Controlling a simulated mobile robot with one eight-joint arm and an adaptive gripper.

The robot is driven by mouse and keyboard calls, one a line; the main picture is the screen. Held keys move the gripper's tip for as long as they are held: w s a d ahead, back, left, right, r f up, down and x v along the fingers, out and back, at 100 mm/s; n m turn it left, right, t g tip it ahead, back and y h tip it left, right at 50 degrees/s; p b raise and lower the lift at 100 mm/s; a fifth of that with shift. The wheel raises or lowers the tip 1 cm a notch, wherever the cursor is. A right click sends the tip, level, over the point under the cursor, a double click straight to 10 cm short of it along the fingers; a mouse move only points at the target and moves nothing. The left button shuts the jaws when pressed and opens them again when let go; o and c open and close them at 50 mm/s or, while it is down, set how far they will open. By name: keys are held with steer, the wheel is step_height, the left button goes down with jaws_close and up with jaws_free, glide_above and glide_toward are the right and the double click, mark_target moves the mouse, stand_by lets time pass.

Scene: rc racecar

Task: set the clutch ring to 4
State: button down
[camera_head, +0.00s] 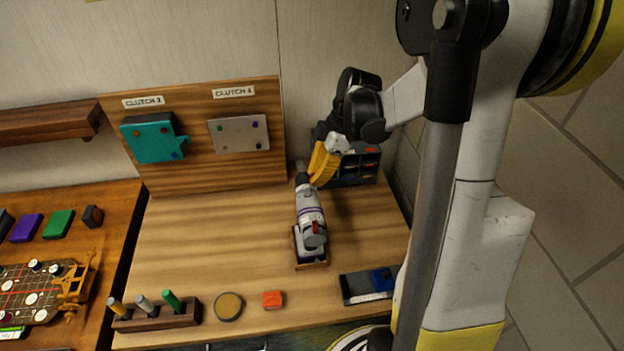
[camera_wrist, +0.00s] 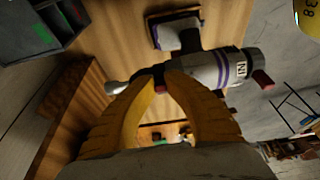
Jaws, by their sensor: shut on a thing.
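The power driver (camera_head: 311,212), grey and white with purple bands and a red part, sits in a small dark holder (camera_head: 312,263) on the wooden bench. Its nose points toward the back board. In the wrist view the driver (camera_wrist: 215,67) lies across the picture, with its tip (camera_wrist: 116,88) to the left. My gripper (camera_head: 314,179) reaches down from the upper right to the driver's nose. In the wrist view my yellow fingers (camera_wrist: 160,77) are shut on the dark clutch ring behind the tip. The fingers hide most of the ring, and I cannot read its setting.
A wooden board (camera_head: 193,97) at the back carries a teal plate (camera_head: 155,142) and a grey plate (camera_head: 238,139) under clutch labels. A dark bin rack (camera_head: 351,181) stands close behind my gripper. A bit block (camera_head: 158,317), round tin (camera_head: 229,306) and orange block (camera_head: 272,299) line the front.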

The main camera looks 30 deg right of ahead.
steer(key=shift+s+d+f+t+y+b, duration=0.15)
steer(key=shift+d+f+t+y+b, duration=0.2)
steer(key=shift+y+b, duration=0.5)
steer(key=c, duration=1.4)
jaws_free()
steer(key=shift+r, duration=0.15)
steer(key=v, duration=1.1)
steer(key=shift+s+d+r, duration=0.1)
steer(key=shift+d+r, duration=0.15)
steer(key=shift+r, duration=0.05)
